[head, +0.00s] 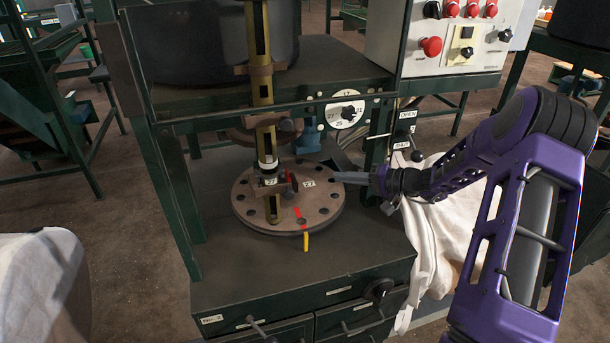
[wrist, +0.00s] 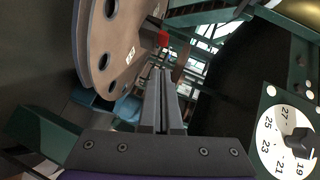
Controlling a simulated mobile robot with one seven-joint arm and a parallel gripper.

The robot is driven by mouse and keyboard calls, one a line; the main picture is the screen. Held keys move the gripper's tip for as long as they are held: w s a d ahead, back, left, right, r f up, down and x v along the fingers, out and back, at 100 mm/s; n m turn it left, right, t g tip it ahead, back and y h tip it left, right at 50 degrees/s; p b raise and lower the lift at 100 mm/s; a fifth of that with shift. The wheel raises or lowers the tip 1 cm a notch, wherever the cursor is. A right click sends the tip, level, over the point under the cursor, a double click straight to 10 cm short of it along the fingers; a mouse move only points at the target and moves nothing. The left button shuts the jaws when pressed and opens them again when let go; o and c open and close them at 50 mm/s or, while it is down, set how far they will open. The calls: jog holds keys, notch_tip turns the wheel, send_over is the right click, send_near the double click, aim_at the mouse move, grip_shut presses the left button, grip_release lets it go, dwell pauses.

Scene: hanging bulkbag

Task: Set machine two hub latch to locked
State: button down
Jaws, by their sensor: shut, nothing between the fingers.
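The machine's round brown hub disc (head: 325,212), pierced with several holes, lies flat on the dark green machine top. A small red and dark piece (head: 291,182), possibly the hub latch, stands near its centre beside the brass column (head: 264,130). A red piece (wrist: 163,40) shows past my fingertips in the wrist view. I cannot tell the latch's setting. My gripper (head: 337,176) is shut and empty, pointing left at the disc's right edge. In the wrist view its fingers (wrist: 160,72) are together, beside the disc (wrist: 112,50). Contact is unclear.
A numbered dial (head: 346,108) stands behind the disc and shows at right in the wrist view (wrist: 283,142). A lever with open/shut-type tags (head: 408,140), a green post and a white cloth (head: 440,230) are close to my arm. A yellow tab (head: 306,242) is at the disc's front.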

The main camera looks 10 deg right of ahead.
aim_at(288, 176)
jog(key=shift+t, duration=0.4)
jog(key=x, duration=0.9)
jog(key=shift+w+d+r, duration=0.15)
jog(key=shift+w+r, duration=0.1)
jog(key=shift+w, duration=0.1)
jog(key=a, duration=0.1)
jog(key=a+f, duration=0.1)
jog(key=a, duration=0.1)
jog(key=shift+s+a+p, duration=0.1)
jog(key=shift+s+p, duration=0.05)
jog(key=shift+p, duration=0.15)
jog(key=shift+s+a+f, duration=0.1)
jog(key=shift+a+f, duration=0.05)
jog(key=shift+a, duration=0.3)
jog(key=shift+f+m+b, duration=0.1)
jog(key=shift+m+b, duration=0.2)
jog(key=shift+b, duration=0.1)
